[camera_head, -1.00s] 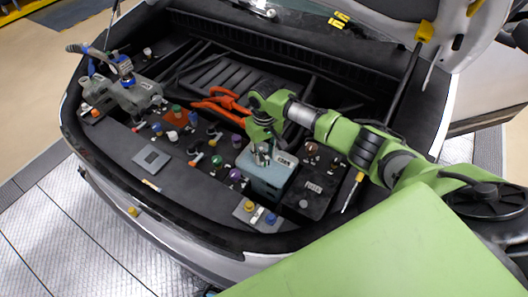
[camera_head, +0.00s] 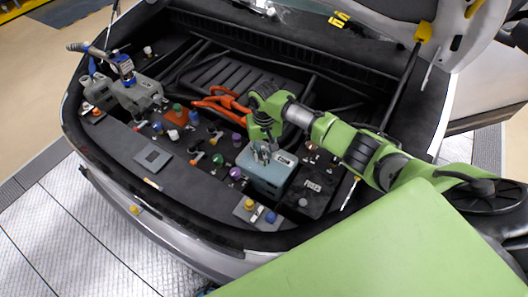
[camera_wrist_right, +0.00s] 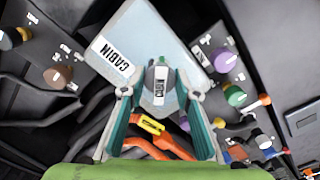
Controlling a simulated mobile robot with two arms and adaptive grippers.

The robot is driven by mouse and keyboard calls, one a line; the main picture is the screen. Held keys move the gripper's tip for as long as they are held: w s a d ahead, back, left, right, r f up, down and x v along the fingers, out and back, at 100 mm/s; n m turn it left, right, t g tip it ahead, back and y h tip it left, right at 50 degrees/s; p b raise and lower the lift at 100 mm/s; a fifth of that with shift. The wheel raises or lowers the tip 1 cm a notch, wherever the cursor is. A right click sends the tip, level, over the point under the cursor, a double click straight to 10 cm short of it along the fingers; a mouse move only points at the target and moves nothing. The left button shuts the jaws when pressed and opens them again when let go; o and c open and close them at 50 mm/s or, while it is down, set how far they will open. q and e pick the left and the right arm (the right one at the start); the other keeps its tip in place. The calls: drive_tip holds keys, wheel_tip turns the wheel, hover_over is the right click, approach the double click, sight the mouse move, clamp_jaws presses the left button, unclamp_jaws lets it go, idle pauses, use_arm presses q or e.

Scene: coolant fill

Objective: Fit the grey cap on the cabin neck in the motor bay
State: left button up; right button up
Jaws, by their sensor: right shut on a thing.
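The cabin tank (camera_head: 266,180) is a pale blue-grey box in the motor bay, and its CABIN label shows in the right wrist view (camera_wrist_right: 125,45). My right gripper (camera_head: 262,152) is over the tank's top. In the right wrist view, my right gripper (camera_wrist_right: 160,98) is shut on the grey cap (camera_wrist_right: 160,75), which has a white label on it. The cap is over the tank's near edge in that view and hides the cabin neck. I cannot tell whether the cap touches the neck. My left gripper is not in view.
A plate with a yellow knob (camera_head: 249,204) and a blue knob (camera_head: 271,217) lies in front of the tank. Orange cables (camera_head: 222,103) run behind it. Several coloured caps are to its left, including a purple one (camera_head: 235,173). A grey unit (camera_head: 138,95) stands at the far left.

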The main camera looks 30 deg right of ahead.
drive_tip(key=shift+s+f+m, duration=0.1)
drive_tip(key=shift+m, duration=0.2)
drive_tip(key=o, duration=1)
drive_tip(key=shift+o, duration=0.2)
